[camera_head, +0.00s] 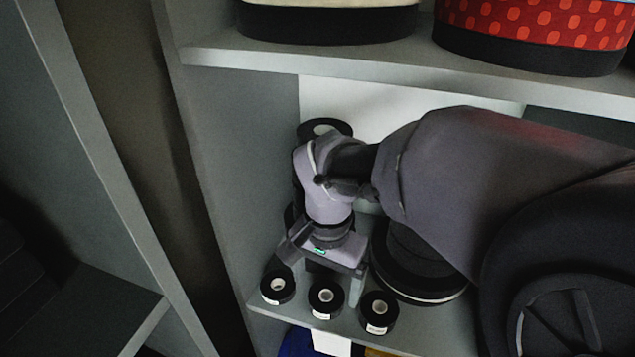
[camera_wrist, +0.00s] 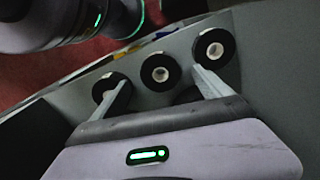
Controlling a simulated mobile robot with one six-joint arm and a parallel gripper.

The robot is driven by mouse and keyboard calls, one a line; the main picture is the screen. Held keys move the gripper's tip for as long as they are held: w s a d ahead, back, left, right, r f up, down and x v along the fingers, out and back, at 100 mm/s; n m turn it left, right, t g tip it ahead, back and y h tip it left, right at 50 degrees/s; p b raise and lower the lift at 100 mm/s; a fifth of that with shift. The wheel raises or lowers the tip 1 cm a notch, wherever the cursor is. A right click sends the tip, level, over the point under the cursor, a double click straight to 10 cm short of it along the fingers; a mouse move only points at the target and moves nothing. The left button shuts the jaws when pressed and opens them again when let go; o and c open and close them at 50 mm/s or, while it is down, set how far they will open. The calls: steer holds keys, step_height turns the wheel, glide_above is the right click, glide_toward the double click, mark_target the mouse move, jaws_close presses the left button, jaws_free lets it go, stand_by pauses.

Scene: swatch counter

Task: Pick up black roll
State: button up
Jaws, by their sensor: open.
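Several black rolls with pale cores stand on the shelf. Three sit in a row along its front edge: a left one (camera_head: 277,297), a middle one (camera_head: 326,311) and a right one (camera_head: 379,325), each with a small white label. The row also shows in the wrist view, with its middle roll (camera_wrist: 150,74) between my finger lines. My gripper (camera_head: 316,282) is open and empty, just behind the row. In the wrist view its fingertips (camera_wrist: 161,79) point toward the row, the left one overlapping one end roll. A dark round shape (camera_wrist: 186,95) between the fingers is mostly hidden.
Another black roll (camera_head: 345,128) stands at the back, partly behind my arm. A large dark round container (camera_head: 420,293) is close to the right of my gripper. The shelf's left wall (camera_head: 225,150) is near. An upper shelf (camera_head: 340,68) holds a red dotted container (camera_head: 550,22).

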mark_target(325, 297)
step_height(325, 297, down, 4)
steer(key=shift+f+b, duration=0.25)
steer(key=shift+b, duration=0.75)
steer(key=shift+r, duration=0.15)
steer(key=shift+c, duration=0.5)
steer(key=c, duration=1.4)
